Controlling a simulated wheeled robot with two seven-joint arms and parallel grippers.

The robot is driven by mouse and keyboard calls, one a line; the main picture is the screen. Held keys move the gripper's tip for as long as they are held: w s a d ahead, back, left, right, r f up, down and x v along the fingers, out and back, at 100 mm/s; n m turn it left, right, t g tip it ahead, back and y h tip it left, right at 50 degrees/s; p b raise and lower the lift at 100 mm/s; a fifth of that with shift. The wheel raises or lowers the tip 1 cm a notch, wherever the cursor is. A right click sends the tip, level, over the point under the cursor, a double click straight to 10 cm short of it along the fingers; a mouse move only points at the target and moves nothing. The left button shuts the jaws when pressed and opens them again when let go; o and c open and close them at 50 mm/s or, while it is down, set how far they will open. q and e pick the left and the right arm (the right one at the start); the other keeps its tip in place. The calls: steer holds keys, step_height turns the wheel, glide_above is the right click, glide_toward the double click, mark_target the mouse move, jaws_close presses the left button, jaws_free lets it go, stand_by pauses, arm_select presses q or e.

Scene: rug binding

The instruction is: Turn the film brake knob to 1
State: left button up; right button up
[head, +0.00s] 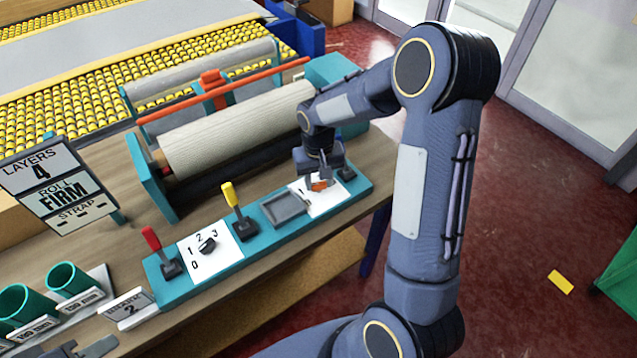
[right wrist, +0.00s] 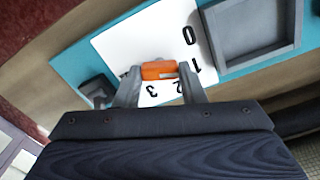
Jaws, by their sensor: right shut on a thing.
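An orange knob (right wrist: 158,70) sits on a white dial plate (right wrist: 125,45) marked 0, 1, 2 and 3. In the right wrist view its bar lies crosswise, with its right end toward the 1; I cannot tell which end is the pointer. My right gripper (right wrist: 158,74) is shut on this knob, one finger at each end. In the head view the gripper (head: 320,180) comes down on the orange knob (head: 319,185) at the right of the teal panel and hides most of its dial numbers. No film brake label is readable. My left gripper is not in view.
The teal panel (head: 262,238) also bears a red lever (head: 152,240), a black knob (head: 207,244) on another numbered dial, a yellow lever (head: 233,198) and a grey tray (head: 268,205). A roller (head: 240,128) stands behind. A sign (head: 55,187) reads layers 4, roll firm.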

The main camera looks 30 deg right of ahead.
mark_target(319, 183)
steer(key=shift+m+b, duration=0.3)
steer(key=shift+m, duration=0.5)
steer(key=o, duration=1)
steer(key=shift+r, duration=0.1)
steer(key=shift+r, duration=3.85)
